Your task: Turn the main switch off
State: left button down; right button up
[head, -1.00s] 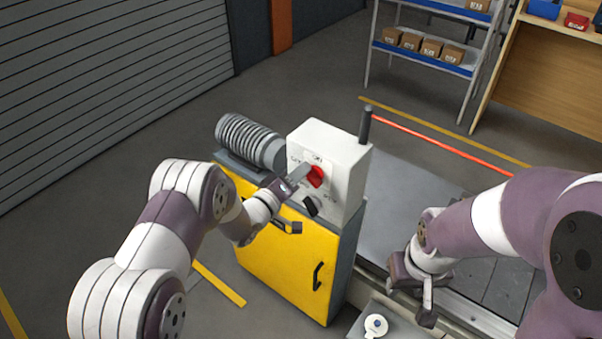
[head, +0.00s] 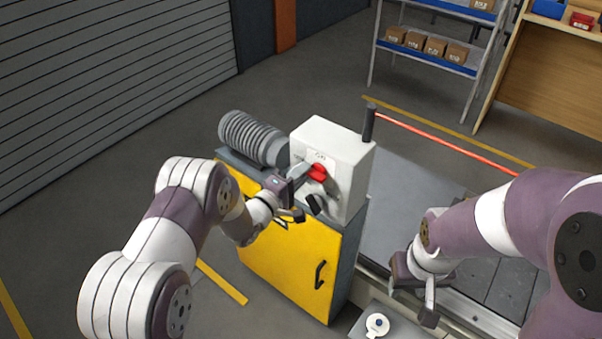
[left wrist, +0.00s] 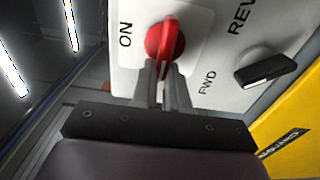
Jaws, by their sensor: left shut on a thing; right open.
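The main switch is a red rotary knob (head: 317,173) on the face of a white control box (head: 350,162). In the left wrist view the red knob (left wrist: 165,42) sits on a white plate with "ON" printed beside it. My left gripper (left wrist: 168,80) is shut on the red knob, its two fingertips at the knob's handle. In the head view my left gripper (head: 303,178) reaches the knob from the left. My right gripper (head: 425,292) is open and empty, over the right side near the conveyor.
A black selector knob (left wrist: 265,70) sits beside the switch near "FWD" and "REV". The box stands on a yellow cabinet (head: 285,262) beside a ribbed motor (head: 252,138). A dark post (head: 369,123) stands at the box's right. The conveyor (head: 400,205) lies to the right.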

pick_arm(q)
jog(key=shift+f, duration=0.1)
jog(key=c, duration=1.1)
grip_release()
jog(key=shift+c, duration=0.2)
jog(key=b+v, duration=0.1)
jog(key=v, duration=1.1)
jog(key=shift+s+a, duration=0.2)
jog(key=shift+s, duration=0.1)
